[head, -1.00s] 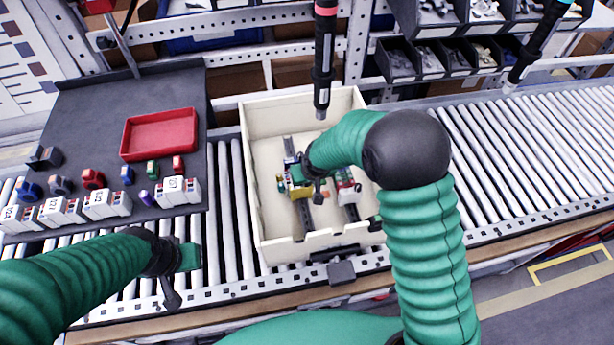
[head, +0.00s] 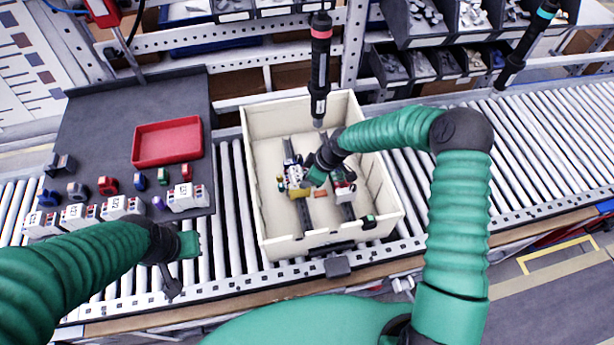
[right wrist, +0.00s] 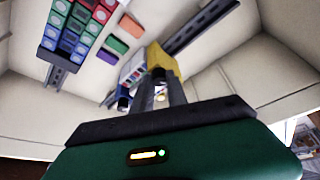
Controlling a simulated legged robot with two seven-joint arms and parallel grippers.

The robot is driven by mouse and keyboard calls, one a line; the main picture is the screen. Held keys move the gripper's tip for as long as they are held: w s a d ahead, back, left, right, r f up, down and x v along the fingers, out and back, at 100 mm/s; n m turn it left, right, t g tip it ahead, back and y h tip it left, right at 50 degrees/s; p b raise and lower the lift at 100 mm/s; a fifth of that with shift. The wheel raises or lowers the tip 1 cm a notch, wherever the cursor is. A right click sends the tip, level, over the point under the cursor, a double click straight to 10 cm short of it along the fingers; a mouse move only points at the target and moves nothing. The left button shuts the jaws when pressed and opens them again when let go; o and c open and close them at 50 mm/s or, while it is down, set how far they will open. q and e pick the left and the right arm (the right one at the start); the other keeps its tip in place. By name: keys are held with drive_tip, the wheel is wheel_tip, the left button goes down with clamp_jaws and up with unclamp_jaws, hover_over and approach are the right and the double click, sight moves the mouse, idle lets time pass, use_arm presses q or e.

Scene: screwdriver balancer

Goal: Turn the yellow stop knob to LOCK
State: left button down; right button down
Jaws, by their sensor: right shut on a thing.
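In the right wrist view the yellow stop knob (right wrist: 163,60) sits at the end of a row of modules on a dark rail. My right gripper (right wrist: 160,88) reaches up to it, with its two fingers close together on the yellow part. The fingers cover part of it, and no LOCK mark can be read. In the head view my right gripper (head: 314,176) is inside the cream box (head: 255,190), low over the modules, and its fingertips are hidden. My left gripper (head: 190,245) hangs over the near left rollers, away from the box; its jaw gap is unclear.
A second rail with modules (head: 343,186) lies right of the gripper. A loose orange piece (head: 320,194) lies between the rails. A black hanging screwdriver (head: 320,70) comes down near the box's back wall. A dark tray with a red bin (head: 167,142) and several modules stands left.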

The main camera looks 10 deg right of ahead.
drive_tip(key=shift+w+n+g, duration=0.15)
drive_tip(key=shift+n+g, duration=0.15)
drive_tip(key=shift+n, duration=0.6)
drive_tip(key=c, duration=1.3)
unclamp_jaws()
drive_tip(key=b+v, duration=0.1)
drive_tip(key=v, duration=1.5)
drive_tip(key=shift+d+r, duration=0.3)
drive_tip(key=shift+d, duration=0.1)
